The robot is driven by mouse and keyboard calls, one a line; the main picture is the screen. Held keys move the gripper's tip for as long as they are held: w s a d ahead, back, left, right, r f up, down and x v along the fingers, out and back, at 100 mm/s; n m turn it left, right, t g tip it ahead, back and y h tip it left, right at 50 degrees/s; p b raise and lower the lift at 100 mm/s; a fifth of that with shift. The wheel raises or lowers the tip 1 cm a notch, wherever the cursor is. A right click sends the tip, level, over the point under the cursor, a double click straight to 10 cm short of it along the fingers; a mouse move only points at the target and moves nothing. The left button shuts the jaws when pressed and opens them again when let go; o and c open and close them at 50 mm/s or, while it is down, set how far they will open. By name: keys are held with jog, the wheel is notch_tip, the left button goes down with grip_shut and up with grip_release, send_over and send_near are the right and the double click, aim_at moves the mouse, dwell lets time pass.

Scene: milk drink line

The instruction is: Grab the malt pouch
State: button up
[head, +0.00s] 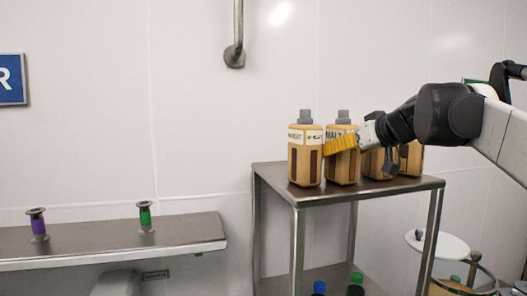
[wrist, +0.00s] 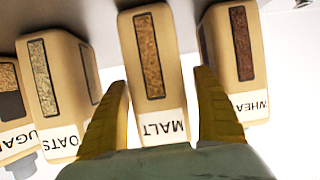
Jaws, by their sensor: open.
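The malt pouch (head: 342,166) is a tan container with a grey cap, a dark window and a white label reading MALT. It stands upright on the steel trolley's top (head: 278,177) in the head view. In the wrist view, the malt pouch (wrist: 152,60) appears upside down, between and beyond the two yellow fingers. My gripper (head: 328,146) is open, its yellow fingers at the label height of the malt pouch. In the wrist view, my gripper (wrist: 165,105) has a finger on each side of the pouch's label end. Whether the fingers touch it is unclear.
The wheat pouch (head: 304,160) stands close left of the malt pouch in the head view. The oats pouch (wrist: 58,85) and sugar pouch (wrist: 12,110) stand on the other side. Bottles (head: 356,284) sit on the lower shelf. A steel bench (head: 100,239) with two spools is at left.

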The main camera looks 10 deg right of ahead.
jog(key=shift+s, duration=0.15)
jog(key=shift+c, duration=0.2)
jog(key=shift+d, duration=0.1)
jog(key=c, duration=1.4)
jog(key=shift+c, duration=0.2)
jog(key=shift+r, duration=0.1)
